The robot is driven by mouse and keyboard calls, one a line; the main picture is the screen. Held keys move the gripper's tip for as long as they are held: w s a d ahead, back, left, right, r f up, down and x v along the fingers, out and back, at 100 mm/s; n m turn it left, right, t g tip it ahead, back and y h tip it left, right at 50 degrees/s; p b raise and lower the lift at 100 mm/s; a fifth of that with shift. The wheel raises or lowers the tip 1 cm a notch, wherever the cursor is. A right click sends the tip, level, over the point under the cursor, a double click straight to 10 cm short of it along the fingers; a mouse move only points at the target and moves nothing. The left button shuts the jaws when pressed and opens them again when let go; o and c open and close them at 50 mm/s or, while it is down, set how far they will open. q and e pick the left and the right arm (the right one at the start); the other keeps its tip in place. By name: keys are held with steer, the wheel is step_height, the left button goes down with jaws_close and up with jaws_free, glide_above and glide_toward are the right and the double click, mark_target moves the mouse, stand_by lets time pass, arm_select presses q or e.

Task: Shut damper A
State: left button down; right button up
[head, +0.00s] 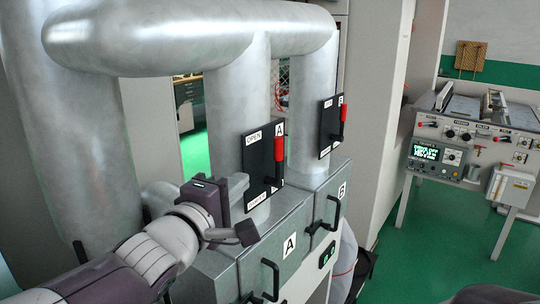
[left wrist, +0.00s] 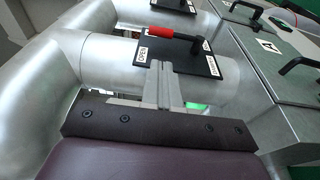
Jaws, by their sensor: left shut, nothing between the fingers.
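Damper A's black plate (head: 256,160) is on the left upright duct, with OPEN at its top and another label at its foot. Its lever has a red grip (head: 279,148) pointing up, towards the OPEN end. In the left wrist view the red grip (left wrist: 174,33) lies across the plate (left wrist: 182,56), its end near the OPEN label. My left gripper (head: 258,198) is by the plate's lower part in the head view. In the left wrist view its fingers (left wrist: 159,68) are together and empty, apart from the lever. My right gripper is not in view.
Damper B's plate (head: 326,130) with a similar red lever is on the duct to the right. Below are metal boxes marked A (head: 290,245) and B (head: 342,190) with protruding black handles. A large horizontal duct (head: 190,40) runs above. An instrument bench (head: 478,135) stands far right.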

mark_target(276, 150)
arm_select(q)
steer(key=p+x, duration=0.2)
steer(key=x, duration=1)
steer(key=shift+w+d+p, duration=0.1)
steer(key=shift+w+p, duration=0.1)
steer(key=shift+p, duration=0.15)
steer(key=shift+w+d+f, duration=0.1)
steer(key=shift+w+d, duration=0.15)
steer(key=shift+w, duration=0.25)
